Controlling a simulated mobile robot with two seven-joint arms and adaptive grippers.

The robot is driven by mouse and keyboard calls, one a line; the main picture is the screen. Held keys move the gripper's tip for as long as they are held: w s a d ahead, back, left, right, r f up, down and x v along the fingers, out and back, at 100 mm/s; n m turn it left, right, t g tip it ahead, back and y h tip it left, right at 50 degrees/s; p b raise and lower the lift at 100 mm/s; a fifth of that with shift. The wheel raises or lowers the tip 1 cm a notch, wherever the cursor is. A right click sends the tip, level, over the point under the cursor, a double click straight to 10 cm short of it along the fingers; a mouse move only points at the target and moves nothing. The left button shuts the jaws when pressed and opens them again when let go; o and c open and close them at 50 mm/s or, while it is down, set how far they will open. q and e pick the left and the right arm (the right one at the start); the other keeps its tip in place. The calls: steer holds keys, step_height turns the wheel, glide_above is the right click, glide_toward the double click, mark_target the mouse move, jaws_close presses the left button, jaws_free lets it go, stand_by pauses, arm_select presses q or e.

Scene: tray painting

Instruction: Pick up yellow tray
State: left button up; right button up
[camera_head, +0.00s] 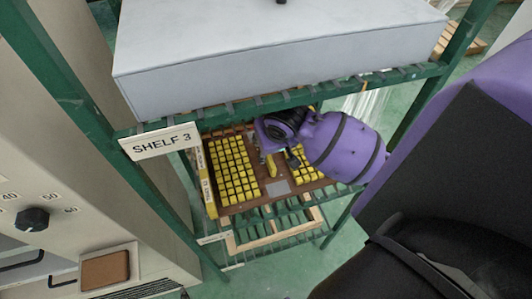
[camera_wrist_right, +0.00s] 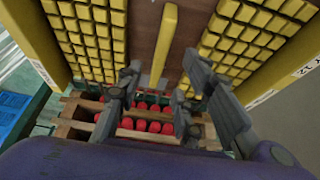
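The yellow tray (camera_head: 278,187) lies on the shelf below the SHELF 3 sign. It is a brown board with rows of yellow blocks on both sides and a yellow handle (camera_head: 271,165) along its middle. In the right wrist view the yellow handle (camera_wrist_right: 164,42) runs between the two block fields. My right gripper (camera_head: 270,155) reaches in over the tray from the right. In the right wrist view its fingers (camera_wrist_right: 162,72) are apart, one on each side of the handle's near end. I cannot tell whether they touch it. My left gripper is not in view.
A large grey box (camera_head: 270,65) sits on the level above the tray. The green rack posts (camera_head: 75,90) and a machine panel (camera_head: 60,240) bound the left. A wooden frame (camera_head: 275,238) lies lower. The right wrist view shows red items (camera_wrist_right: 150,122) in a wooden crate and a blue crate (camera_wrist_right: 12,115).

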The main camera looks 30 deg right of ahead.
steer(key=shift+x, duration=3.2)
steer(key=shift+c, duration=0.6)
jaws_close()
steer(key=shift+r, duration=0.15)
